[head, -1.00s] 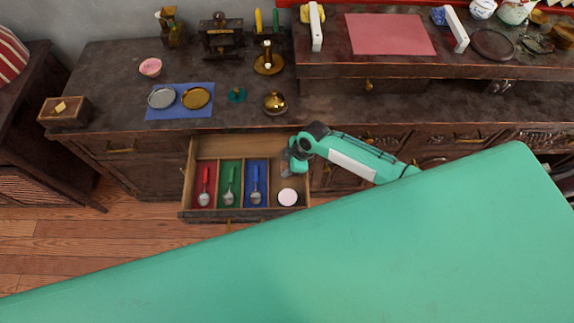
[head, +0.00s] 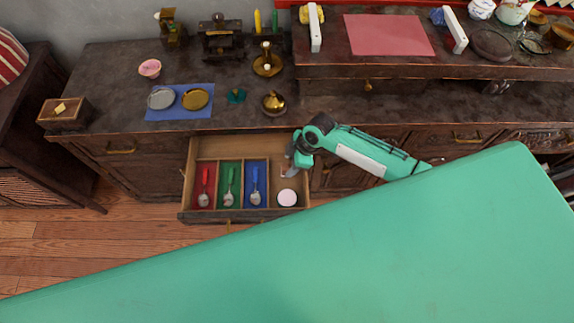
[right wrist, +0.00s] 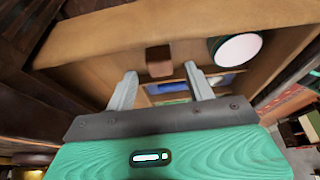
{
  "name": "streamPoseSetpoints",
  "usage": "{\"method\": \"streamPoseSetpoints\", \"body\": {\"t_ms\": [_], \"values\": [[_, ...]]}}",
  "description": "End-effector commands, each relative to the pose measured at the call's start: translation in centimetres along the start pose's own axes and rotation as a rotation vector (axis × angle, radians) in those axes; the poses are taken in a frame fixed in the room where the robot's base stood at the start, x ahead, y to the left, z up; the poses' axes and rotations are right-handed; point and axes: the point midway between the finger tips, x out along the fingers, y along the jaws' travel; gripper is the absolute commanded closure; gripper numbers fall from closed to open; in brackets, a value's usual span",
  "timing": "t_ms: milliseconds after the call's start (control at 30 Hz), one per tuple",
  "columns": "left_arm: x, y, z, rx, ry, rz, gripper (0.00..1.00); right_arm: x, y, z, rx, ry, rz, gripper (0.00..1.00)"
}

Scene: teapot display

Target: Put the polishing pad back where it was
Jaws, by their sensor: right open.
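A round pale pinkish-white pad (head: 287,197), seemingly the polishing pad, lies in the right compartment of the open drawer (head: 232,215). In the right wrist view the pale disc (right wrist: 238,48) lies beyond and to the right of the fingers. My right gripper (head: 291,164) is over the right part of the drawer, above the pad in the picture and apart from it. Its two fingers (right wrist: 161,76) are spread with nothing held between them. My left gripper is not in view.
The drawer's other compartments hold red, green and blue-handled spoons (head: 255,185). On the cabinet top (head: 115,75) are a blue cloth (head: 180,113) with silver and gold dishes, a brass lidded piece (head: 273,103) and a pink bowl (head: 150,68). A wooden box (head: 64,113) stands left.

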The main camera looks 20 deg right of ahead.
Motion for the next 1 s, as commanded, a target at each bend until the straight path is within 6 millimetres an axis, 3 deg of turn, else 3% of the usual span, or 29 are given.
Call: {"method": "streamPoseSetpoints", "body": {"t_ms": [200,400,1000], "values": [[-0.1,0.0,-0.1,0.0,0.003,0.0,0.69,-4.9,0.1,0.0,-0.002,0.0,0.002,0.46],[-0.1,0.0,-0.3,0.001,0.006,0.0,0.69,-7.6,0.0,0.0,0.0,0.0,0.0,0.46],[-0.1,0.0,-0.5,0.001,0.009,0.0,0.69,-8.3,0.0,0.0,0.001,0.001,-0.001,0.46]]}}
